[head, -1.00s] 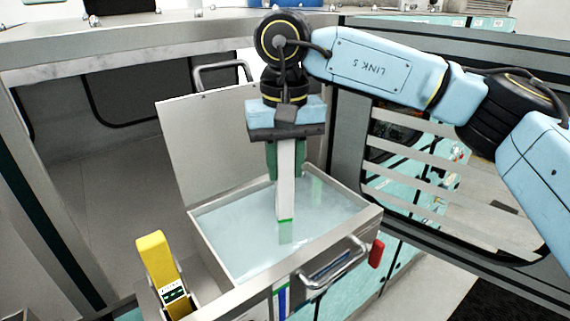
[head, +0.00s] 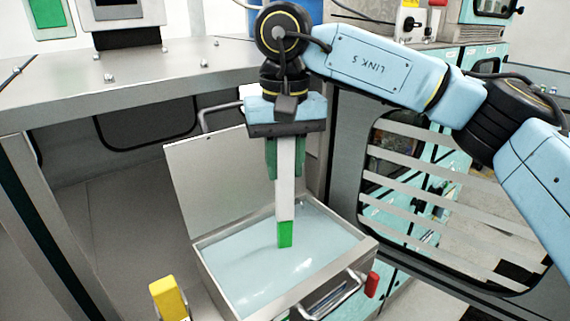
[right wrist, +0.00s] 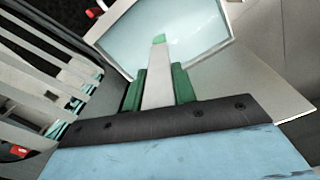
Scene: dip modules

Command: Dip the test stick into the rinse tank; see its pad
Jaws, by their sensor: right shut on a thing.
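The test stick (head: 285,185) is white with a green pad (head: 285,234) at its lower end. My right gripper (head: 285,160) is shut on its upper part and holds it upright, pad down, over the rinse tank. The rinse tank (head: 218,279) is a metal box with pale blue liquid (head: 245,262) in it, its lid (head: 220,170) raised at the back. The whole green pad shows against the liquid and looks clear of it. In the right wrist view the stick (right wrist: 158,78) points away between the green fingers, toward the tank. My left gripper is not in view.
A yellow-topped object (head: 168,298) stands left of the tank, cut off by the frame. The tank's front has a metal handle (head: 338,298) and a red part (head: 371,285). A metal counter (head: 150,85) runs behind, and a slatted panel (head: 440,200) stands right.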

